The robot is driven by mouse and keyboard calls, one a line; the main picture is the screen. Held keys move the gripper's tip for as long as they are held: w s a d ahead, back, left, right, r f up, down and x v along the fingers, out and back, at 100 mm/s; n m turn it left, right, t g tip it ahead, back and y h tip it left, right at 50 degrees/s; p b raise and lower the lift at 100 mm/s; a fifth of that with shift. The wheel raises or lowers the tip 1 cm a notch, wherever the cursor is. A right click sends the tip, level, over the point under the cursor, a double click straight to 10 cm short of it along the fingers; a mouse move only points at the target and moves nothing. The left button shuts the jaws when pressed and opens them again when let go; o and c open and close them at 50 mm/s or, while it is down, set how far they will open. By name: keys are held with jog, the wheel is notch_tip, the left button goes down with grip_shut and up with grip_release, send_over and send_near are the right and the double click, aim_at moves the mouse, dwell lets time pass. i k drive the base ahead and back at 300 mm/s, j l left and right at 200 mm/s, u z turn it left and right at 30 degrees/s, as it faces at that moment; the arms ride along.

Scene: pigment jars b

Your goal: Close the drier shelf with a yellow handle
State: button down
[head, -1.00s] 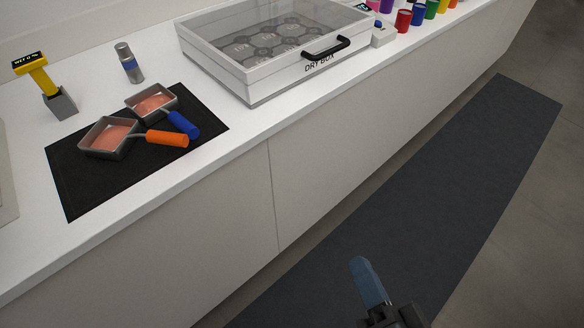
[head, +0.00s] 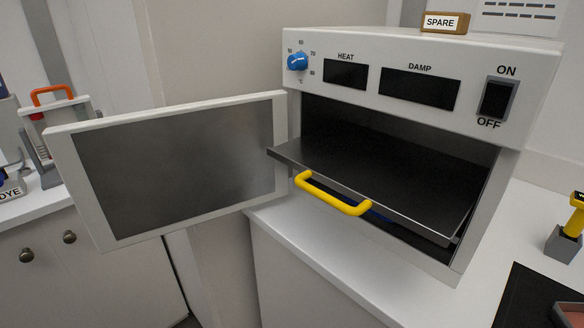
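The drier (head: 420,52) is a white box on the counter with a blue knob, two dark displays and an ON/OFF switch. Its door (head: 180,165) stands wide open to the left. A dark flat shelf (head: 390,170) sticks out of the opening, its front edge beyond the drier's front. A yellow handle (head: 333,194) is on the shelf's front edge. Something blue shows partly beneath the shelf, mostly hidden. My gripper is not in view in the head view.
A wooden SPARE block (head: 445,22) sits on top of the drier. A yellow tool in a grey stand (head: 565,240) and a black mat (head: 535,300) are at the right. A carrier with an orange handle (head: 52,95) stands at the far left. White counter (head: 325,250) lies before the drier.

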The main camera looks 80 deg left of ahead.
aim_at(429, 192)
jog(key=i+j+u, duration=0.1)
jog(key=u, duration=1.55)
